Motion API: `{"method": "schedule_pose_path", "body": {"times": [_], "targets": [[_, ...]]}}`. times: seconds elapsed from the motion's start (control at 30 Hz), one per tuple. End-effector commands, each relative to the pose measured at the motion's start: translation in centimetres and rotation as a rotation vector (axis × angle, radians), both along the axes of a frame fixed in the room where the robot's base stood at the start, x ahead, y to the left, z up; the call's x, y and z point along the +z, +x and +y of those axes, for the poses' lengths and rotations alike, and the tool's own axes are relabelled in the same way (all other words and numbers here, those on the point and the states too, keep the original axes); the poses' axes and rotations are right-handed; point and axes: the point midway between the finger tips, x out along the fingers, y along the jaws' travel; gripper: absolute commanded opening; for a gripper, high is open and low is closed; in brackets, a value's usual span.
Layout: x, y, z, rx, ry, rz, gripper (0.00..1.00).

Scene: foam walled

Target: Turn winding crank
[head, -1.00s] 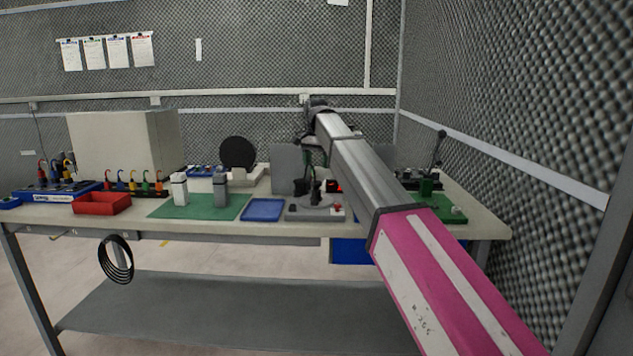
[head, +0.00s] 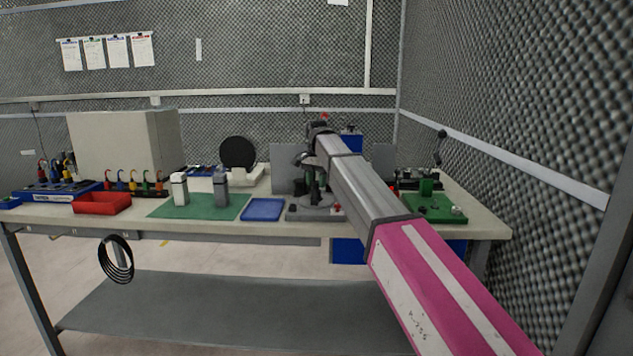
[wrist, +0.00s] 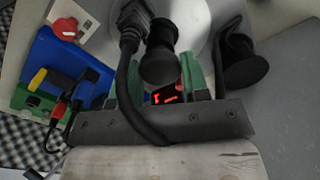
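In the wrist view the two green-padded fingers stand apart. A black round knob (wrist: 158,66) shows between and just beyond them; I cannot tell whether they touch it. A second black knob (wrist: 243,62) on a dark bar is right of the fingers. A red lit display (wrist: 166,93) shows between the fingers.
A blue tray (head: 263,209) and a green mat (head: 222,207) lie to the left on the bench (head: 130,224). A green fixture (head: 428,203) stands to the right. A grey upright panel (head: 288,168) is behind the station. A foam wall (head: 510,110) bounds the right side.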

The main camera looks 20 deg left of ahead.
Motion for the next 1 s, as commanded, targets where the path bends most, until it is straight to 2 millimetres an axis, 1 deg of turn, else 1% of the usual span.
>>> {"method": "schedule_pose_path", "body": {"times": [0.27, 0.47, 1.0], "targets": [[0.03, 0.01, 0.02, 0.007, 0.000, 0.000, 0.18], [0.03, 0.01, 0.02, 0.043, 0.000, 0.000, 0.18], [0.05, 0.01, 0.03, 0.288, 0.001, 0.000, 0.18]]}}
